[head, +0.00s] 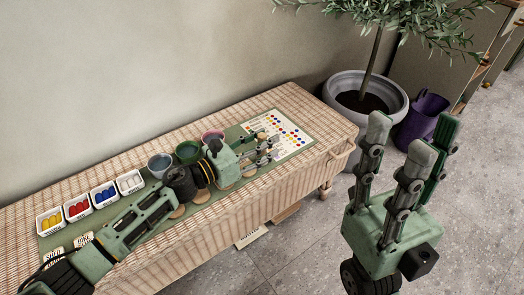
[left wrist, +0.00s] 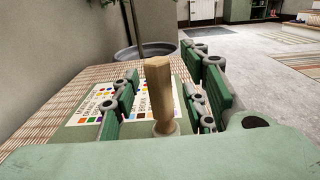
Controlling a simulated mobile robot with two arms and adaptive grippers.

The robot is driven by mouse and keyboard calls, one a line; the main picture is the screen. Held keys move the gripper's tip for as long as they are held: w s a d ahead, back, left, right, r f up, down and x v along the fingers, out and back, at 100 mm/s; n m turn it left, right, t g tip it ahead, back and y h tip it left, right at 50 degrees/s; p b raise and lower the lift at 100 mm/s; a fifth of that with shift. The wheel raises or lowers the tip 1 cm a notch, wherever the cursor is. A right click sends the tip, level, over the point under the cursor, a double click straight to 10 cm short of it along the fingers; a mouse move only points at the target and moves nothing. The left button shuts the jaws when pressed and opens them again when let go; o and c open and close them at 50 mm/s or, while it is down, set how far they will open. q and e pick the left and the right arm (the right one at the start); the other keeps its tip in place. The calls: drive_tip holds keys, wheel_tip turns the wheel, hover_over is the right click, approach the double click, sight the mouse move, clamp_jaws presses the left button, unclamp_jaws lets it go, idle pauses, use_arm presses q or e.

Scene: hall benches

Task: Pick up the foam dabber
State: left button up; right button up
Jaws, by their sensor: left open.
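The foam dabber's pale wooden handle (left wrist: 158,88) stands about upright in the left wrist view, widening near its lower end. Its foam end cannot be made out there. My left gripper (head: 268,148) reaches low over the bench from the left. Its fingers are open on both sides of the handle, with gaps showing in the left wrist view (left wrist: 162,105). In the head view the gripper hides most of the dabber. My right gripper (head: 412,145) is raised in front of the bench at right, fingers up, spread and empty.
A woven bench (head: 258,212) carries a green mat with white tubs of yellow (head: 49,222), red and blue, several cups (head: 160,164), round coasters (head: 201,197) and a dotted chart (head: 290,136). A potted tree (head: 343,88) and purple bucket (head: 420,122) stand beyond the bench's right end.

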use_arm(q)
drive_tip(key=shift+c, duration=0.3)
clamp_jaws()
